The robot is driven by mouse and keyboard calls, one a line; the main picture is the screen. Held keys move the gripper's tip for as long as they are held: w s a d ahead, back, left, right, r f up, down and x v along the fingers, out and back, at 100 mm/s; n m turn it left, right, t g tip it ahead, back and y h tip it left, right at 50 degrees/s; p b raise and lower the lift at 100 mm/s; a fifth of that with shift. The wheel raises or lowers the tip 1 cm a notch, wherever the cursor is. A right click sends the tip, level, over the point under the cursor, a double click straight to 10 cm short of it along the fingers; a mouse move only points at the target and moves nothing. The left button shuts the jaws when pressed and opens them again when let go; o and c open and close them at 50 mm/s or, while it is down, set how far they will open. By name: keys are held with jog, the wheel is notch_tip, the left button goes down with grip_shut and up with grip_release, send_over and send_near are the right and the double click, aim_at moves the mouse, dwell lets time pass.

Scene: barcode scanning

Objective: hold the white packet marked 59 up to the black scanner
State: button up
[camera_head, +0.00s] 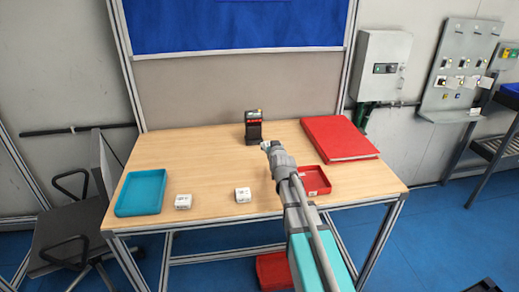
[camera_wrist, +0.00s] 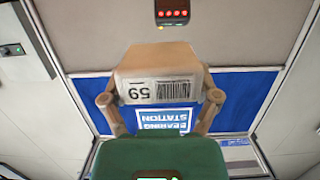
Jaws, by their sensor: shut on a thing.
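My gripper (camera_wrist: 160,104) is shut on the white packet marked 59 (camera_wrist: 160,72) in the wrist view. The packet's label with the number and a barcode faces the wrist camera. The black scanner (camera_head: 253,127) stands at the back middle of the table in the head view. It also shows with red lights at the top of the wrist view (camera_wrist: 172,12), apart from the packet. In the head view my gripper (camera_head: 266,146) is in front of the scanner, a little to its right, and the packet is mostly too small to make out there.
Two white packets lie on the table (camera_head: 150,150), one at the left (camera_head: 183,201) and one in the middle (camera_head: 243,195). A teal tray (camera_head: 141,193) is at the left, a red tray (camera_head: 314,180) right of my arm. A red flat box (camera_head: 340,138) lies at the back right.

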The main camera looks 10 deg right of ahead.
jog(key=shift+a, duration=0.15)
jog(key=shift+w, duration=0.15)
jog(key=w+a+f+g, duration=0.2)
jog(key=w+f+g, duration=0.2)
jog(key=w+f, duration=0.1)
jog(key=shift+w+a+p, duration=0.2)
jog(key=shift+w+p, duration=0.05)
jog(key=shift+p, duration=0.15)
jog(key=shift+w+f, duration=0.15)
jog(key=shift+f, duration=0.1)
jog(key=shift+s+f+b+x, duration=0.15)
jog(key=shift+f+b+x, duration=0.1)
jog(key=shift+b+x, duration=0.7)
jog(key=shift+s+f+b+x, duration=0.2)
jog(key=shift+b+x, duration=0.55)
jog(key=shift+x, duration=0.45)
jog(key=shift+s+f+b+x, duration=0.1)
jog(key=shift+f+b+x, duration=0.15)
jog(key=shift+b+x, duration=0.7)
jog(key=shift+w+a, duration=0.1)
jog(key=shift+w, duration=0.05)
